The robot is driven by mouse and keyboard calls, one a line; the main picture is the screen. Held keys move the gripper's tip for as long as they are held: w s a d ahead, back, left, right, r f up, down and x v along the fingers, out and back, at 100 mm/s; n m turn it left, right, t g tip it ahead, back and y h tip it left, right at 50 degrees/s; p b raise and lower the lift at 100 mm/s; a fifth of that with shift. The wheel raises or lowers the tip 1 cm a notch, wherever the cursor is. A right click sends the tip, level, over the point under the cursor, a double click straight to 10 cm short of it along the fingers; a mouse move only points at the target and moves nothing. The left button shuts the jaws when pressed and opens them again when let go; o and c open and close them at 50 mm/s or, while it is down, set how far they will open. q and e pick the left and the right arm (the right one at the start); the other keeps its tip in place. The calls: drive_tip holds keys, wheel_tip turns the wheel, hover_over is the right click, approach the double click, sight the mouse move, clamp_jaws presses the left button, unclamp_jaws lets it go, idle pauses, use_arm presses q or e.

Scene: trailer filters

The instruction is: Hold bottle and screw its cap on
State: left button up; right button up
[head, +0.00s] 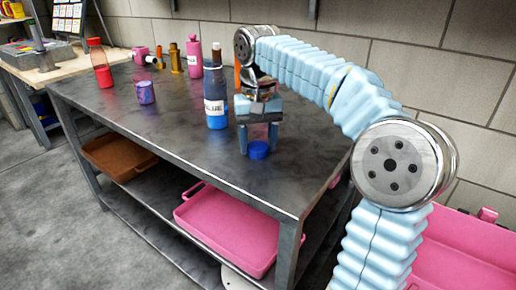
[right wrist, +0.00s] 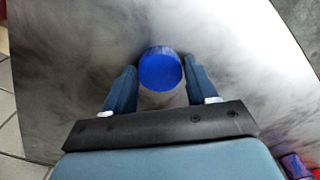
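A clear bottle (head: 215,95) with blue liquid, a label and a brown, narrow neck stands upright on the dark metal table. A blue cap (head: 258,150) lies flat on the tabletop, to the right of the bottle and nearer the table's front edge. My right gripper (head: 259,140) points down over the cap with its fingers apart. In the right wrist view the cap (right wrist: 160,69) sits between the open fingertips (right wrist: 160,80), with a small gap visible at the sides. My left gripper is not in view.
A red bottle (head: 100,65), a purple-pink can (head: 146,93) and a pink bottle (head: 194,58) stand on the table (head: 150,125). A pink tray (head: 225,228) and a brown tray (head: 118,158) lie on the lower shelf.

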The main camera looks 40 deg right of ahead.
sight(256, 146)
drive_tip(key=c, duration=0.6)
drive_tip(key=shift+r, duration=0.5)
drive_tip(key=r+p, duration=0.1)
drive_tip(key=r, duration=0.2)
drive_tip(key=shift+a, duration=0.2)
use_arm(q)
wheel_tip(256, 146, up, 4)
drive_tip(key=p, duration=0.3)
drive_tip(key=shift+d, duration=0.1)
use_arm(e)
drive_tip(key=a+r, duration=0.9)
drive_tip(key=a, duration=0.4)
drive_tip(key=shift+s+a, duration=0.2)
drive_tip(key=shift+a, duration=0.1)
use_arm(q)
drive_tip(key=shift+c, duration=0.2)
